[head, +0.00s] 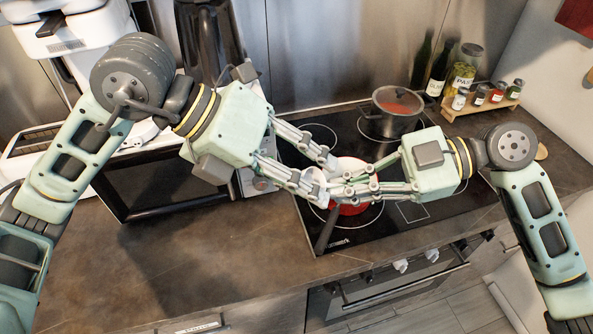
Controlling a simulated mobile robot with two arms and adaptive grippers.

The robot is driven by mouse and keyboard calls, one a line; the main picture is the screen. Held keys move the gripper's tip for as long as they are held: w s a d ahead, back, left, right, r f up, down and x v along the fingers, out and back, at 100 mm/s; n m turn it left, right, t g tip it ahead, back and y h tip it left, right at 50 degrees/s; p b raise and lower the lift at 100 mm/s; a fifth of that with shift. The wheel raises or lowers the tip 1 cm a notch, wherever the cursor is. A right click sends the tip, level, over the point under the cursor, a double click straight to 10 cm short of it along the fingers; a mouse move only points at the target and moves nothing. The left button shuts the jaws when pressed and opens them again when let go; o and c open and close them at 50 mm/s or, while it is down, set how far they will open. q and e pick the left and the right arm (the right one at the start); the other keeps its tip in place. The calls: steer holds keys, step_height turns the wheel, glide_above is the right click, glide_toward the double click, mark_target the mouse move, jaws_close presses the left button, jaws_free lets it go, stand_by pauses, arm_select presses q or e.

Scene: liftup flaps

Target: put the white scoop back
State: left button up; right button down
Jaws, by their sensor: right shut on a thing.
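A small whitish piece that looks like the white scoop (316,181) shows at the fingertips of my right gripper (338,189), above the cooktop. Most of it is hidden by the fingers. My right gripper comes in from the right and is shut on it. My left gripper (323,175) comes in from the left, with its fingers spread apart on either side of the whitish piece. I cannot tell whether they touch it.
A red pan (348,209) with a dark handle sits on the black cooktop (405,212) below my grippers. A pot (393,112) with red contents stands at the back. Bottles (440,70) and a spice rack (482,103) stand back right. The front-left counter (215,260) is clear.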

arm_select(q)
jaws_close()
arm_select(e)
steer(key=c, duration=1.8)
jaws_free()
